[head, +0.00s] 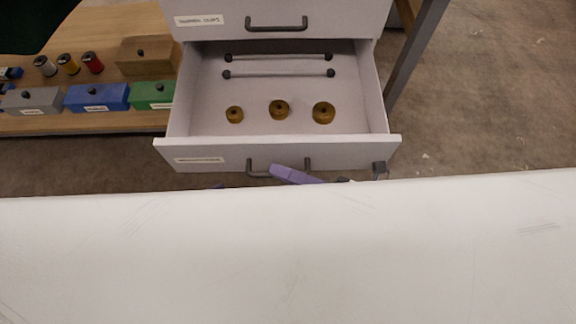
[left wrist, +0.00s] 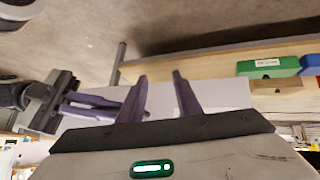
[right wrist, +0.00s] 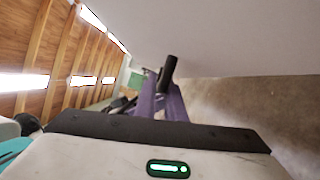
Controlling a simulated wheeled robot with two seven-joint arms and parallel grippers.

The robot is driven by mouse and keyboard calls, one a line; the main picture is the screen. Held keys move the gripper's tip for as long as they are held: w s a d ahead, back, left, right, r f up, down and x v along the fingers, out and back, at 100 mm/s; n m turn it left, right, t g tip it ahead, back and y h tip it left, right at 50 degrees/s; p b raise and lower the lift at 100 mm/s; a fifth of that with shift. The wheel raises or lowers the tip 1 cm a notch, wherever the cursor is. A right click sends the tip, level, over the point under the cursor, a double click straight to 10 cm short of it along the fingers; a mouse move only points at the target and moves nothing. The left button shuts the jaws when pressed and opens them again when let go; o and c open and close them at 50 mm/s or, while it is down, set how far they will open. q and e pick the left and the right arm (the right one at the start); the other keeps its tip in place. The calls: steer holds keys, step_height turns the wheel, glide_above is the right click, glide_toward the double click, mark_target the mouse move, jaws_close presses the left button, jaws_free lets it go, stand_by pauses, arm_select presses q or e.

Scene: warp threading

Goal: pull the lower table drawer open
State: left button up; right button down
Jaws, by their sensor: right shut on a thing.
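The lower drawer (head: 195,110) is pulled out, with its inside showing in the head view. Its dark bar handle (head: 252,173) is on the front panel. My right gripper (head: 285,174) is at this handle, with a purple finger across it; the white surface hides the rest. In the right wrist view my right gripper (right wrist: 166,96) is shut on the dark handle (right wrist: 168,68). My left gripper (left wrist: 160,88) is open and empty in the left wrist view, its fingers apart. The right gripper's purple fingers (left wrist: 95,105) also show there.
The drawer holds several brown discs and two dark-ended rods (head: 279,73). The upper drawer (head: 345,22) is above it. A wooden shelf (head: 60,125) at left carries coloured boxes and spools. A broad white surface (head: 300,260) fills the foreground. Floor shows at right.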

steer(key=shift+d, duration=0.1)
steer(key=c, duration=1.8)
jaws_free()
steer(key=shift+c, duration=0.2)
steer(key=v, duration=1)
steer(key=shift+p, duration=0.45)
steer(key=shift+d, duration=0.15)
